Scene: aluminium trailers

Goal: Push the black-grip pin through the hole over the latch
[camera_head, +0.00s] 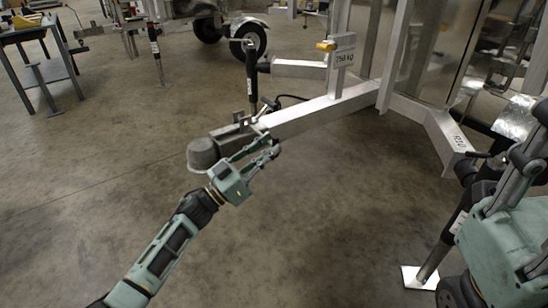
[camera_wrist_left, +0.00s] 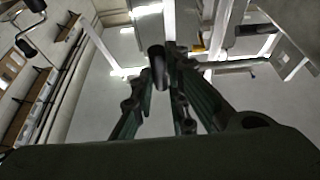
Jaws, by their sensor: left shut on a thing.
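The trailer's grey coupler head (camera_head: 202,153) sits at the end of the aluminium drawbar (camera_head: 312,116). The latch area (camera_head: 243,124) is on top, just behind the head. My left gripper (camera_head: 268,150) is beside the coupler, on its near right side, with its fingers pointing toward the drawbar. It is shut on a dark, rounded piece (camera_wrist_left: 157,66), seen between the fingers in the left wrist view, which looks like the pin's black grip. The pin's shaft and the hole over the latch cannot be made out.
A black jack post (camera_head: 251,72) rises beside the drawbar. A support leg's white foot (camera_head: 420,277) is near my right arm. A workbench (camera_head: 38,58) is far left. The floor around the coupler is clear.

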